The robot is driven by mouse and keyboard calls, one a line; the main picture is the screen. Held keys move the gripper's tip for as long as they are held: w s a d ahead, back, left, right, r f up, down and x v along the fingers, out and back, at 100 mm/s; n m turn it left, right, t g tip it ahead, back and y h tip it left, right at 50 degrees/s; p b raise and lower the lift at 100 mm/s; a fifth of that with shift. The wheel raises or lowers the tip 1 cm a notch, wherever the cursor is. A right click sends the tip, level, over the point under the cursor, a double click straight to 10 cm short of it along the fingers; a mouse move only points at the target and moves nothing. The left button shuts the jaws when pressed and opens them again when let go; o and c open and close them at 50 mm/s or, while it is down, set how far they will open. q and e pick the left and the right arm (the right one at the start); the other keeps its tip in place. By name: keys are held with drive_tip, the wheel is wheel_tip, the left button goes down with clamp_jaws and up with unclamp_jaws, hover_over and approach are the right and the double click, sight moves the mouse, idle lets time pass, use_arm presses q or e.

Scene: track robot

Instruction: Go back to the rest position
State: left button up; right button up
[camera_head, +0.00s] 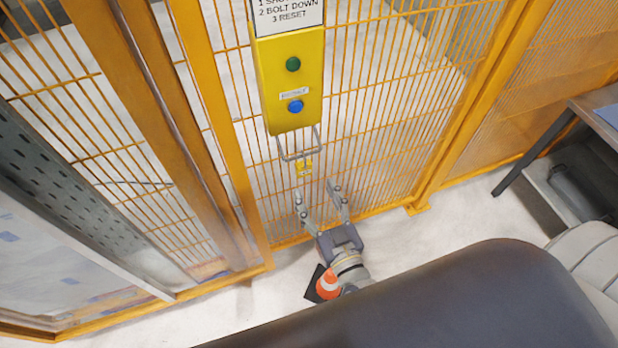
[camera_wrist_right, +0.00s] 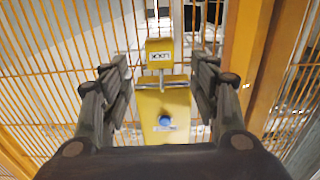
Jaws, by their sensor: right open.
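My right gripper (camera_head: 318,190) is open and empty in front of the orange mesh fence. Its two fingers point up toward the yellow control box (camera_head: 289,80). In the right wrist view the open fingers (camera_wrist_right: 160,68) stand on either side of a metal loop (camera_wrist_right: 162,85) and a small yellow lock tag (camera_wrist_right: 160,52), with a gap on each side. The loop also shows below the box in the head view (camera_head: 299,153). The box has a green button (camera_head: 293,64) and a blue button (camera_head: 295,106). My left gripper is in neither view.
The orange mesh fence (camera_head: 385,100) with thick posts (camera_head: 465,100) stands close ahead. An orange and white cone (camera_head: 327,283) stands on the floor by my right wrist. A table (camera_head: 600,112) is at the right. Pale floor (camera_head: 470,215) lies open before the fence.

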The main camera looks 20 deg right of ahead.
drive_tip(key=shift+s, duration=1.55)
drive_tip(key=s+f+n+g+y+b, duration=0.1)
drive_tip(key=s+f+g, duration=0.3)
drive_tip(key=f, duration=1.1)
drive_tip(key=s+f+n+g+y+b, duration=0.1)
drive_tip(key=s+f+g, duration=0.3)
drive_tip(key=f, duration=1)
drive_tip(key=s+d+f+g+h, duration=0.1)
drive_tip(key=s+d+f+g, duration=0.1)
drive_tip(key=s+f, duration=0.4)
drive_tip(key=s+d+f+g+b, duration=0.1)
drive_tip(key=s+d+f+g, duration=0.2)
drive_tip(key=s+f, duration=0.4)
drive_tip(key=s+d+f+g+h, duration=0.1)
drive_tip(key=s+d+f+g, duration=0.2)
drive_tip(key=s+f, duration=0.4)
drive_tip(key=s+g, duration=0.1)
drive_tip(key=s, duration=0.2)
drive_tip(key=shift+d+h, duration=0.2)
drive_tip(key=shift+h, duration=0.1)
